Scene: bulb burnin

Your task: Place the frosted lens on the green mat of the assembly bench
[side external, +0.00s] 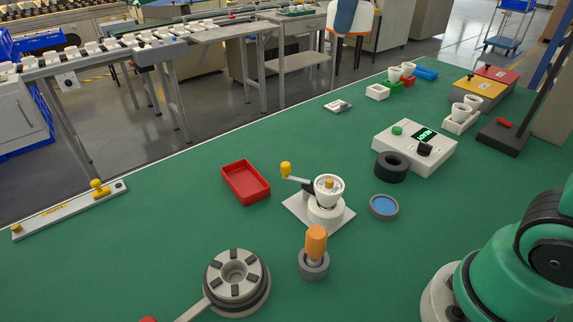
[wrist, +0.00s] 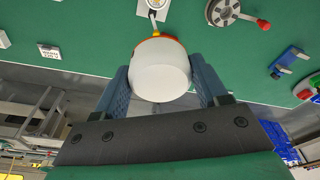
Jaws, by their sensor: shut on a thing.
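The frosted lens (wrist: 160,80) is a white, rounded, matte piece in the wrist view. My gripper (wrist: 159,66) is shut on it, with one blue-grey finger on each side. The green mat (side external: 150,240) covers the bench top and also shows in the wrist view (wrist: 105,20). I cannot tell the gap between lens and mat.
On the mat are a red tray (side external: 246,183), a crank fixture with a white cup (side external: 328,190), an orange-handled tool (side external: 316,244), a round grey fixture (side external: 237,279), a blue-topped disc (side external: 383,207) and a black ring (side external: 391,167). The mat's left middle is bare.

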